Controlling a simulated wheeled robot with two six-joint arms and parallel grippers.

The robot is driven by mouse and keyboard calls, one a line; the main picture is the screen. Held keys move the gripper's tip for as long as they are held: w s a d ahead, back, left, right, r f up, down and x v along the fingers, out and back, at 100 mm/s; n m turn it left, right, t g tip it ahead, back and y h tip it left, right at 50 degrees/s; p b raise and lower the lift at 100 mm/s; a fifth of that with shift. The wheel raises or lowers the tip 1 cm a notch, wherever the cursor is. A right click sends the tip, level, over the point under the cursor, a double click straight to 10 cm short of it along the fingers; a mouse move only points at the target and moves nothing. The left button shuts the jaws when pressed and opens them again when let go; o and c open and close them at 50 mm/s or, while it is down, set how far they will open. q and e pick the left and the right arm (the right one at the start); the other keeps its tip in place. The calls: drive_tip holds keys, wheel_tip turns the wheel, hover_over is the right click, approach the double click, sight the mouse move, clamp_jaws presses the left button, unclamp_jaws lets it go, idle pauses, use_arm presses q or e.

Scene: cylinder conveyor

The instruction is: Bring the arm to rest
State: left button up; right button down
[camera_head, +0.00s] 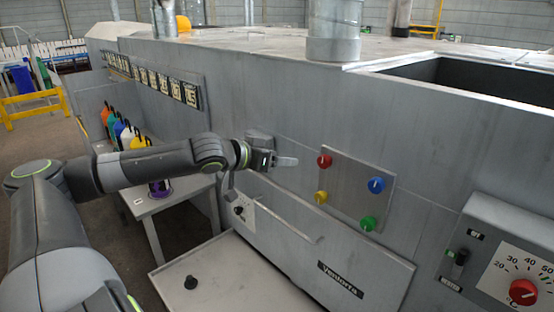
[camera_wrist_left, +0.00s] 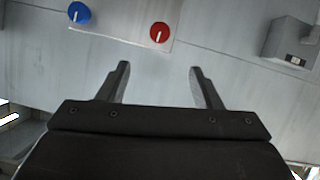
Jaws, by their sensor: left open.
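My left arm (camera_head: 150,168) reaches in from the left of the head view and ends in my left gripper (camera_head: 280,160), in front of the grey machine wall. In the left wrist view the gripper (camera_wrist_left: 160,70) shows two spread fingers with nothing between them. In the head view its fingers point toward the button panel (camera_head: 347,182), just left of the red knob (camera_head: 324,161). I cannot tell whether they touch the wall. The red knob also shows in the wrist view (camera_wrist_left: 160,32), beyond the fingers. My right gripper is in neither view.
The panel also bears blue (camera_head: 376,185), yellow (camera_head: 321,197) and green (camera_head: 368,223) knobs. A temperature box (camera_head: 510,262) juts out at right. Below are a handle bar (camera_head: 288,218) and a flat tray (camera_head: 230,285). A small table (camera_head: 170,197) stands below my forearm.

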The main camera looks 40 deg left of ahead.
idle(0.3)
